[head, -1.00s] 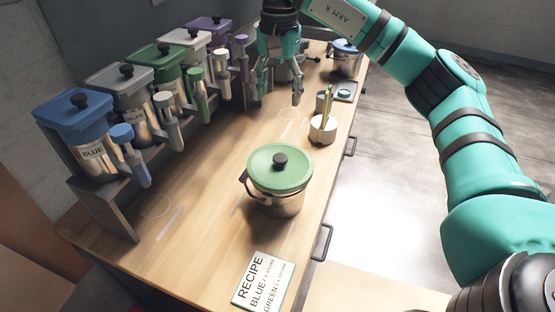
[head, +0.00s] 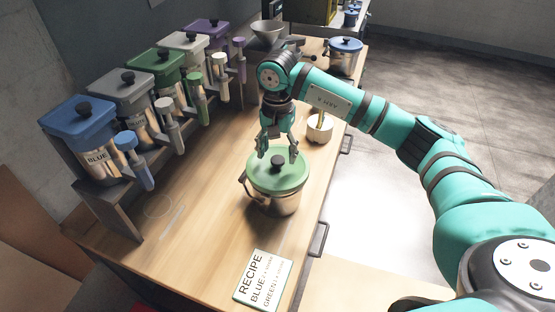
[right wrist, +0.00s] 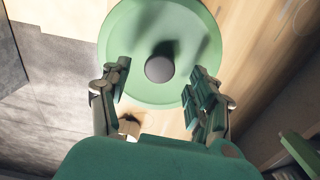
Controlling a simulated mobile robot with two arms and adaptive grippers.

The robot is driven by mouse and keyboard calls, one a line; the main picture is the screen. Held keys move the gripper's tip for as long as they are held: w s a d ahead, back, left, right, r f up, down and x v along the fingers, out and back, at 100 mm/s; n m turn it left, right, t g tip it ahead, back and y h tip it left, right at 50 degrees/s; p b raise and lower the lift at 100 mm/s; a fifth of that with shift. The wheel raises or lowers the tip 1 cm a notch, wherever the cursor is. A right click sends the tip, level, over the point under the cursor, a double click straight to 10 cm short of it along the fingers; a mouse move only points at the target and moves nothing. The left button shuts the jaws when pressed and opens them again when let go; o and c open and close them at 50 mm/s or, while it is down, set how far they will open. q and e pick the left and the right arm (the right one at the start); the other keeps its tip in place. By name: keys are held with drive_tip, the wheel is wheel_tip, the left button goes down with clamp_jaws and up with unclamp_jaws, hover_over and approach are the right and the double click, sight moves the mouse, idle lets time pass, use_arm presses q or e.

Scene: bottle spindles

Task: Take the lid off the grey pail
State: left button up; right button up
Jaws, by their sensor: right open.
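The grey metal pail (head: 284,206) stands upright on the wooden bench, with a dark handle on its left side. A round green lid (head: 275,184) with a dark knob (head: 278,161) sits on it. My right gripper (head: 278,154) is open and empty, pointing down above the lid. In the right wrist view, the lid (right wrist: 125,30) fills the upper middle. Its knob (right wrist: 159,69) lies between the spread fingertips of the gripper (right wrist: 158,82), apart from both. My left gripper is not in view.
Several lidded dispensers, a blue one (head: 75,120) nearest, stand in a rack along the left. A white cup (head: 320,130) is behind the pail. A recipe card (head: 262,280) lies in front. A blue-lidded pot (head: 345,56) is at the back. Bench left of the pail is clear.

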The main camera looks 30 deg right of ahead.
drive_tip(key=shift+f, duration=1.05)
drive_tip(key=c, duration=1.3)
drive_tip(key=shift+o, duration=0.2)
drive_tip(key=shift+r, duration=0.1)
